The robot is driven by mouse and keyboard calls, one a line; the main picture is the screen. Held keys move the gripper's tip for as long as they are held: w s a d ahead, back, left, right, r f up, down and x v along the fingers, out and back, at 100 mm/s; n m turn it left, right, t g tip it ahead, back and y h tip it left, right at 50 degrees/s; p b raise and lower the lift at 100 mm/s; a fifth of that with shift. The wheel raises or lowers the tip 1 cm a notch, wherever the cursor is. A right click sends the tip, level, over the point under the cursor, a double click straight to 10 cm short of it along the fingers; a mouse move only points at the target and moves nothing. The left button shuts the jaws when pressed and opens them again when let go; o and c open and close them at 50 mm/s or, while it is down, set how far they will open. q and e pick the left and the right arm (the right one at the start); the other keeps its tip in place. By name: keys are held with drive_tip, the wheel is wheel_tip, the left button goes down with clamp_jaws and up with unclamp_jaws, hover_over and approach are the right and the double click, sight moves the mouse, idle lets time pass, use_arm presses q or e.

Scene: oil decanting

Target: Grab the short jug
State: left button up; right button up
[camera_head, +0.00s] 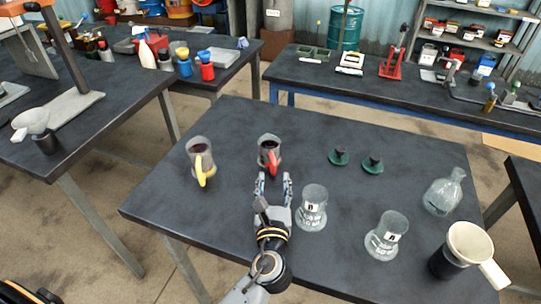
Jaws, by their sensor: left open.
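A grey jug with a red handle (264,144) stands upright on the dark table, its handle facing me. A grey jug with a yellow handle (193,147) stands to its left and looks slightly taller. Both seem to hold dark contents. My left gripper (273,177) is open and empty, its fingers pointing at the red-handled jug. The fingertips are just in front of the red handle, at its lower end. I cannot tell whether they touch it. My right gripper is not in view.
Two labelled glass beakers (312,210) (384,240) stand right of my gripper. Two green lids with dark knobs (339,157) (373,164) lie behind them. A clear flask (443,194) and a cream-and-black vessel (468,246) are at the right. The table's left front is clear.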

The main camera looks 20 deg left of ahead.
sight(273, 168)
use_arm(q)
drive_tip(key=shift+w+a, duration=0.2)
drive_tip(key=shift+w, duration=0.45)
drive_tip(key=p+x, duration=0.1)
drive_tip(key=x, duration=0.3)
drive_tip(key=shift+w+a+f, duration=0.1)
drive_tip(key=shift+w+a, duration=0.05)
drive_tip(key=shift+w, duration=0.05)
drive_tip(key=shift+w+a+f, duration=0.1)
drive_tip(key=shift+w, duration=0.15)
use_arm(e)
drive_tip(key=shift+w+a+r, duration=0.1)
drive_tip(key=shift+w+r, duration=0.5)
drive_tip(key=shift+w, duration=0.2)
use_arm(q)
drive_tip(key=shift+c, duration=0.5)
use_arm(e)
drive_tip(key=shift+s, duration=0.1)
use_arm(q)
clamp_jaws()
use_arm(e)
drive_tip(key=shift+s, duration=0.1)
